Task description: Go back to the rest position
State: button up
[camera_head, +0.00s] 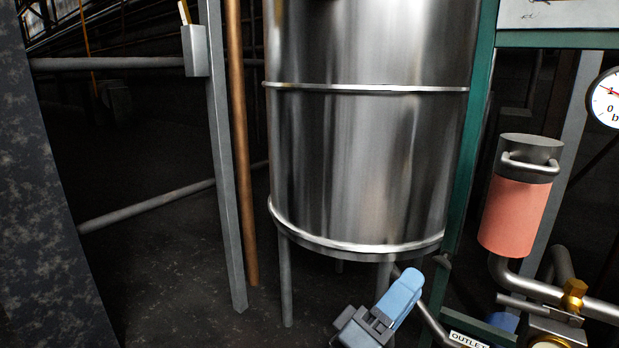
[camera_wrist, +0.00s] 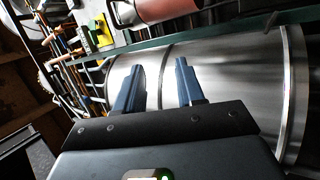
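My gripper (camera_wrist: 159,68) shows in the wrist view with its two blue fingers apart and nothing between them. In the head view my gripper (camera_head: 410,274) is at the bottom, right of centre, in front of the lower edge of the steel tank (camera_head: 365,150). Only one blue finger shows clearly there. In the wrist view the tank (camera_wrist: 235,75) lies behind the fingers, its picture turned on its side. I cannot tell the distance between fingers and tank.
A red cylinder (camera_head: 515,216) with a grey top hangs at the right, above pipes and a brass valve (camera_head: 573,296). A green frame post (camera_head: 468,150) stands beside the tank. A grey post (camera_head: 222,150) and a copper pipe (camera_head: 240,150) stand left. Dark floor (camera_head: 170,270) shows there.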

jog(key=s+d+f+n+y, duration=0.2)
jog(key=s+f+y, duration=0.25)
jog(key=f, duration=0.55)
jog(key=s+d+f+n+y, duration=0.25)
jog(key=f+y, duration=0.35)
jog(key=f, duration=0.4)
jog(key=s+f+m+g+y, duration=0.1)
jog(key=s+f+y, duration=0.25)
jog(key=s, duration=0.65)
jog(key=s+f+m+g+y, duration=0.15)
jog(key=s+y, duration=0.25)
jog(key=s, duration=0.5)
jog(key=s+d+r+m+t+y, duration=0.1)
jog(key=s+d+r+m+t, duration=0.25)
jog(key=s+r+m, duration=0.7)
notch_tip(320, 180, up, 32)
jog(key=s+n+p, duration=0.2)
jog(key=n+p, duration=0.1)
jog(key=p, duration=2.4)
jog(key=shift+s+d+f+n+g, duration=0.2)
jog(key=shift+d+f+n+g, duration=0.05)
jog(key=shift+n+g, duration=0.1)
